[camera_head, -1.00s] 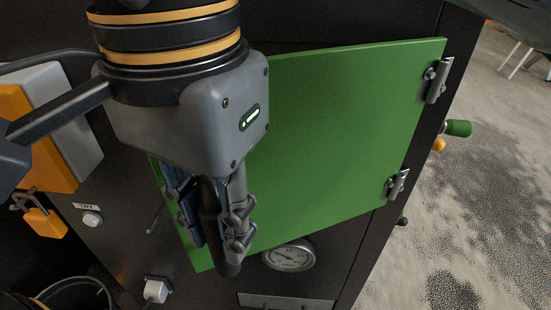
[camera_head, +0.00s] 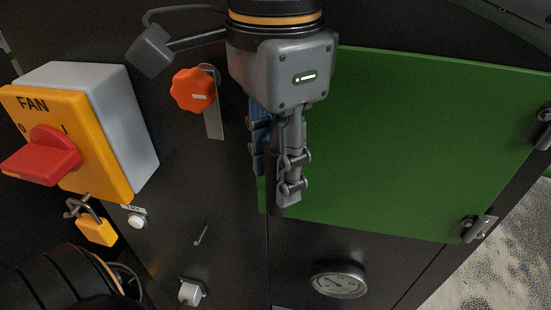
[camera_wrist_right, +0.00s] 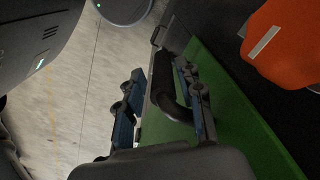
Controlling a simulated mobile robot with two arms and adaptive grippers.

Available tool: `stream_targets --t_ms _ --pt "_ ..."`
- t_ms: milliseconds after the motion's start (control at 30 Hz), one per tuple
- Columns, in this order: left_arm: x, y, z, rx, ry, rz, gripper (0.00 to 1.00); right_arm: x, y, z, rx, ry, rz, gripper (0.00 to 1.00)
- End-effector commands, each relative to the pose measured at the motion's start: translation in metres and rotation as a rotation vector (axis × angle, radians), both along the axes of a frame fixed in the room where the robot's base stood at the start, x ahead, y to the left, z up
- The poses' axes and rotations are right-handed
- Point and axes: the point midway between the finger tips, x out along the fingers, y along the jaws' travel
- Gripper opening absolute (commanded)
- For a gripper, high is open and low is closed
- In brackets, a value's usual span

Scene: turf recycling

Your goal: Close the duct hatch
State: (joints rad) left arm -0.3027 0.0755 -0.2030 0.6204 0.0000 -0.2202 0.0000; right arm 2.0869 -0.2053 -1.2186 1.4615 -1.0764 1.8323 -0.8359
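The duct hatch (camera_head: 420,140) is a green panel with hinges on its right side. It lies roughly along the dark cabinet front; I cannot tell whether a gap is left behind it. My right gripper (camera_head: 280,195) points down at the hatch's left edge. Its fingers stand on either side of a black bar handle (camera_wrist_right: 166,75). In the right wrist view the fingers (camera_wrist_right: 160,95) are apart, with a gap between the left finger and the handle. The hatch (camera_wrist_right: 235,115) also shows there. My left gripper is out of view.
An orange knob (camera_head: 194,90) on a metal bracket is left of the hatch. Farther left are a yellow and grey FAN switch box (camera_head: 95,120) with a red handle (camera_head: 42,158) and a yellow padlock (camera_head: 97,230). A round gauge (camera_head: 338,281) is below the hatch.

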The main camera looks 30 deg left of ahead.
Motion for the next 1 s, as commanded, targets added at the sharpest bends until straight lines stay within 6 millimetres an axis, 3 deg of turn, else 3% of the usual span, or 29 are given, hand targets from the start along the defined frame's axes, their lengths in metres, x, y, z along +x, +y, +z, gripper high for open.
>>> stream_targets --t_ms 300,433,800,1000 --pt "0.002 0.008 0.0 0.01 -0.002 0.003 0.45 0.0 0.0 0.001 0.002 -0.001 0.002 0.46" --pt "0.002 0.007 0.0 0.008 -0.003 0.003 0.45 0.0 0.001 0.01 0.004 -0.002 0.0 0.46" --pt "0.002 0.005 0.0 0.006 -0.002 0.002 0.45 0.0 0.0 0.087 0.004 -0.002 -0.001 0.46" --pt "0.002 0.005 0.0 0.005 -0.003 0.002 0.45 0.0 -0.001 0.11 -0.001 -0.003 -0.003 0.46"
